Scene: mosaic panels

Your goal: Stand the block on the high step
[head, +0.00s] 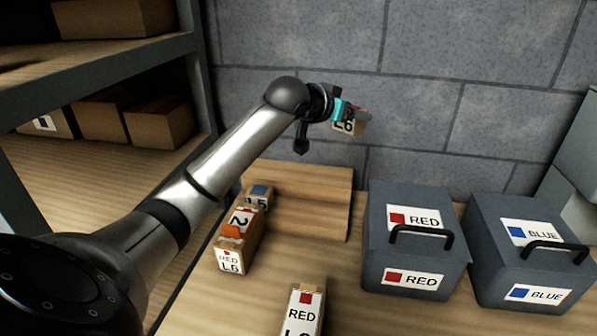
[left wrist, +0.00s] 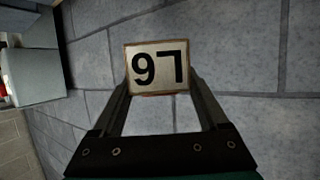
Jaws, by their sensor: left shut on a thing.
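The block is in the air, above and to the right of a pale wooden stepped platform (head: 310,190). Which part of this platform is the high step is hard to tell. My right gripper is not in view.
A small L5 block (head: 258,192) stands at the platform's left. Nearer are a RED L6 box (head: 230,258) and another RED box (head: 303,312). Grey RED (head: 375,270) and BLUE (head: 482,285) bins with handles stand at right. A shelf (head: 100,62) with boxes is at left.

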